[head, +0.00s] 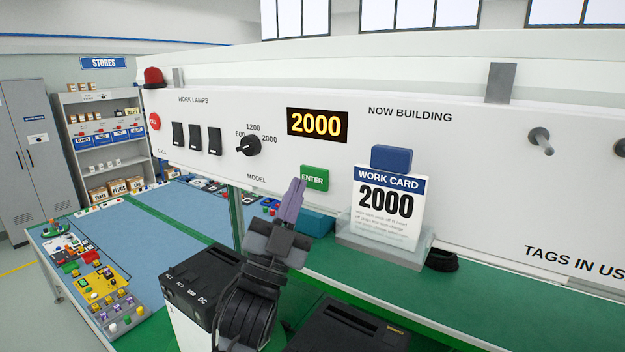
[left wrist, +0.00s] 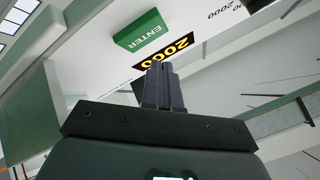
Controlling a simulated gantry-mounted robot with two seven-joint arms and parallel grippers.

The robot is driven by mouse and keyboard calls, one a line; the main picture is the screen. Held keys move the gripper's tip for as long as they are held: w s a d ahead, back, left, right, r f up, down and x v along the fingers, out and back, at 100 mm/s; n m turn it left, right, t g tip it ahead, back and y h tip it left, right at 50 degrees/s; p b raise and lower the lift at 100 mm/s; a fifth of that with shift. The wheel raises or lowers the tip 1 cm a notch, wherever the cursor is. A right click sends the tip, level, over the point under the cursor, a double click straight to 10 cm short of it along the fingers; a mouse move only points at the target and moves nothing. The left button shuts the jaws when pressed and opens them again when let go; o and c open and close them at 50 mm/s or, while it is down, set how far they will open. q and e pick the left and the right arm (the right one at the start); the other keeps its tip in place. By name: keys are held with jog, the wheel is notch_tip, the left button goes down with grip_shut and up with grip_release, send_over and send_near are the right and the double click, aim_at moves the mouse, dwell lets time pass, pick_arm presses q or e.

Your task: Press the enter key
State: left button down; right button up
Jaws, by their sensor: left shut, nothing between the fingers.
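The green ENTER key (head: 314,178) is on the white panel, below the display (head: 317,123) that reads 2000. My left gripper (head: 299,184) is shut and empty, its fingertips just below and left of the key in the head view. In the left wrist view the ENTER key (left wrist: 142,33) shows beyond and to the left of the shut fingertips (left wrist: 160,66). I cannot tell whether the fingertips touch the panel; they are not over the key's face. My right gripper is in neither view.
A work card (head: 386,205) reading 2000 stands in a clear holder right of the key. The model dial (head: 247,145) and several black lamp switches (head: 195,138) are to the left. Black boxes (head: 203,283) stand below near my arm. A blue-topped table with parts is at left.

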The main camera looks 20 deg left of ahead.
pick_arm(q)
jog(key=shift+s+a, duration=0.25)
jog(key=shift+s, duration=0.6)
jog(key=shift+s+a, duration=0.25)
jog(key=shift+s, duration=0.6)
jog(key=s+f+n+g+y+p, duration=0.1)
jog(key=s+f+n+g, duration=0.15)
jog(key=f, duration=0.85)
jog(key=s+a+f+n+g+y+p, duration=0.1)
jog(key=f+g+y+p, duration=0.15)
jog(key=f, duration=0.75)
jog(key=s+f+n+g+y+p, duration=0.15)
jog(key=f+g, duration=0.25)
jog(key=f, duration=0.7)
jog(key=s+a+f+n+g, duration=0.1)
jog(key=s+f+g, duration=0.3)
jog(key=s, duration=0.4)
jog(key=s+a+f+g+p, duration=0.1)
jog(key=s+f+g, duration=0.4)
jog(key=s, duration=0.4)
jog(key=s+a+f+n+g, duration=0.1)
jog(key=s+f+g, duration=0.4)
jog(key=s+f, duration=0.2)
jog(key=shift+s+n, duration=0.3)
jog(key=shift+s, duration=0.5)
jog(key=shift+d, duration=0.1)
